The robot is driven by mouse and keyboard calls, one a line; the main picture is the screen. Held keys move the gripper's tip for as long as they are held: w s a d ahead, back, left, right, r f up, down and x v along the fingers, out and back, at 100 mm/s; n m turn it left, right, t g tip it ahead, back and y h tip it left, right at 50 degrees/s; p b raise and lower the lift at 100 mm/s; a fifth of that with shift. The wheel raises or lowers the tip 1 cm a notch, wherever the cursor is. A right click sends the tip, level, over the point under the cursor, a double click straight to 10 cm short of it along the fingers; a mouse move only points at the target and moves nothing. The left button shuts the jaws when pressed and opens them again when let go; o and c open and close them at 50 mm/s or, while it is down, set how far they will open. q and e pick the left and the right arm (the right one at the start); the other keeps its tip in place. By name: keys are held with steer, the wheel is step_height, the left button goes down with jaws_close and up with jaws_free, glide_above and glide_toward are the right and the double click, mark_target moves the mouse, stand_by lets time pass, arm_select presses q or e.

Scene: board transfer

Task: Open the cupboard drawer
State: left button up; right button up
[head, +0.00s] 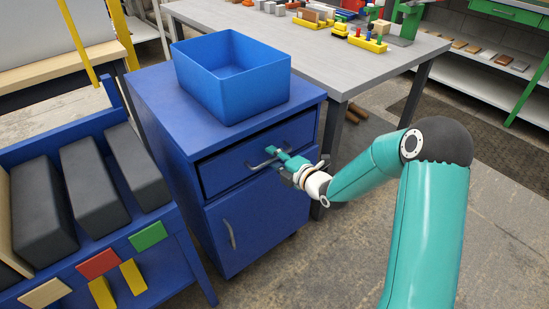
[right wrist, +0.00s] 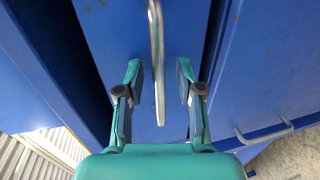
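The blue cupboard (head: 150,84) stands in the middle of the head view, with a drawer (head: 226,175) above a door (head: 255,225). A dark gap runs along the drawer front's upper edge; I cannot tell how far out the drawer stands. My right gripper (head: 277,158) is at the drawer's metal handle (head: 258,166). In the right wrist view, the fingers (right wrist: 158,88) are open, one on each side of the handle (right wrist: 157,50), with visible space between each finger and the bar. My left gripper is not in view.
An open blue bin (head: 232,98) sits on the cupboard top. A blue rack (head: 180,240) with dark blocks stands close at the left. A grey table (head: 330,60) with toys is behind. The door has its own handle (head: 229,234). Floor (head: 330,260) in front is clear.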

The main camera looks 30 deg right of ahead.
steer(key=shift+w, duration=0.1)
jaws_close()
steer(key=shift+a+f, duration=0.15)
stand_by(0.3)
